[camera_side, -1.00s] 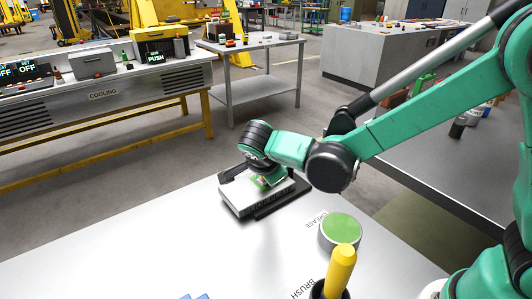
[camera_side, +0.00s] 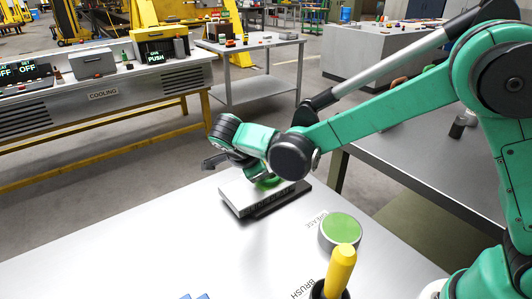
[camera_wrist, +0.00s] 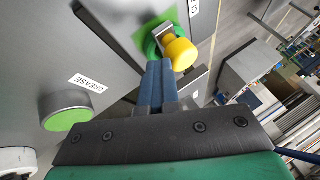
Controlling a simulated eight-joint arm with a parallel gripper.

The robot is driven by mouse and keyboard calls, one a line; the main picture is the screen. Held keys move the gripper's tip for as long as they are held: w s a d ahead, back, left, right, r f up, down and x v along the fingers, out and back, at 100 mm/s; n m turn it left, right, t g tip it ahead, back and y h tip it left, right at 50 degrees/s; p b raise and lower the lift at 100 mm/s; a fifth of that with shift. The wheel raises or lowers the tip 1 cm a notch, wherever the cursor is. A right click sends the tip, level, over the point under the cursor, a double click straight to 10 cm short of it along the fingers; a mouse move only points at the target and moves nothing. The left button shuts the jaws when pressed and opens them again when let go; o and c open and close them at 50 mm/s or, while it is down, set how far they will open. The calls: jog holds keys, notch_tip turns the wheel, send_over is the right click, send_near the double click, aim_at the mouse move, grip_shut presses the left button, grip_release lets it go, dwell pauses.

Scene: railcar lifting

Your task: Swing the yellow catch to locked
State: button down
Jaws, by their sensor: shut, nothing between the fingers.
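The yellow catch (camera_wrist: 180,53) shows in the wrist view as a round yellow knob on a small metal arm. It sits over a green ring (camera_wrist: 148,42) on a grey metal block (camera_wrist: 125,15). In the side view the block (camera_side: 262,197) lies on the bench, with a bit of green (camera_side: 268,184) showing on top; the knob is hidden there. My gripper (camera_wrist: 160,66) is shut and empty. Its blue fingertips are right beside the knob, at its lower left in the wrist view; I cannot tell if they touch.
A green-topped grease tin (camera_side: 340,231) stands on the bench (camera_side: 150,245), to the right of the block. A yellow brush handle (camera_side: 341,268) rises from a dark holder in front of it. The bench left of the block is clear. A grey side table (camera_side: 420,165) stands behind.

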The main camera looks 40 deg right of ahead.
jog(key=s+a+r, duration=0.6)
jog(key=s+r, duration=0.1)
jog(key=r, duration=0.1)
jog(key=shift+a, duration=0.15)
dwell(0.4)
jog(key=s+d+f+n+t+y, duration=0.1)
jog(key=s+d+n+y, duration=0.2)
jog(key=d+n, duration=0.3)
jog(key=s+d+f+n+t+y, duration=0.1)
jog(key=d+n, duration=0.6)
jog(key=n, duration=0.7)
jog(key=shift+s+n+t+y, duration=0.3)
jog(key=shift+s+t+y, duration=0.3)
jog(key=shift+s+y, duration=0.6)
